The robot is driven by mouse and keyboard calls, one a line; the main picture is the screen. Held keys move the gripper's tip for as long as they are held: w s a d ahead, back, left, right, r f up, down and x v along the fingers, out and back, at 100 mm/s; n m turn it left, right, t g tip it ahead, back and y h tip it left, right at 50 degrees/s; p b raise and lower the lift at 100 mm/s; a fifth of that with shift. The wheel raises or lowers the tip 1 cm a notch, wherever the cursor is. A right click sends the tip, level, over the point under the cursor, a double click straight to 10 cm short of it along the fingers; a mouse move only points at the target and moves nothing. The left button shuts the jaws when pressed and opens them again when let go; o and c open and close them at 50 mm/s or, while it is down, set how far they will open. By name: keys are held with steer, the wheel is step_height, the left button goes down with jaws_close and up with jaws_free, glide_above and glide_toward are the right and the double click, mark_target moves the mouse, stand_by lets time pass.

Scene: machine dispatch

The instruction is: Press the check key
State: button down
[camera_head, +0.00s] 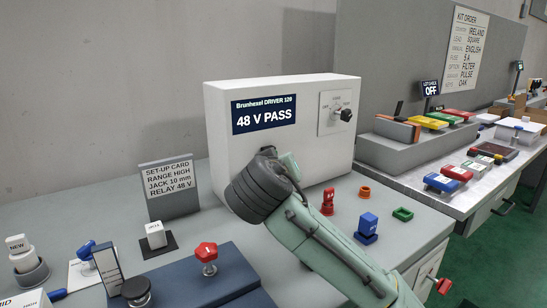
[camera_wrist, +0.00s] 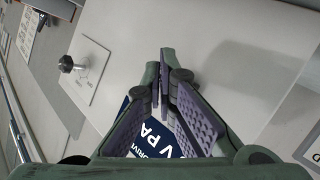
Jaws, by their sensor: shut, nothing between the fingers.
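The white driver box (camera_head: 285,145) stands on the grey bench. Its display (camera_head: 264,113) reads "48 V PASS". A plate with a black knob (camera_head: 345,115) is at the right of its face; the knob also shows in the wrist view (camera_wrist: 66,63). My gripper (camera_wrist: 162,85) is shut and empty in front of the box, with part of the display showing behind and between its fingers.
A set-up card (camera_head: 169,185) stands left of the box. A white block (camera_head: 156,235) and a red knob (camera_head: 206,252) are in front. Red (camera_head: 328,201) and blue (camera_head: 368,226) pieces stand right of my arm. A "LOT CHECK OFF" sign (camera_head: 431,88) is on the far bench.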

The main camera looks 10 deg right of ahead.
steer(key=shift+s+d, duration=0.3)
steer(key=shift+s, duration=0.5)
steer(key=shift+s+d, duration=0.35)
steer(key=shift+s, duration=0.4)
steer(key=shift+s+d, duration=0.3)
steer(key=shift+s, duration=0.5)
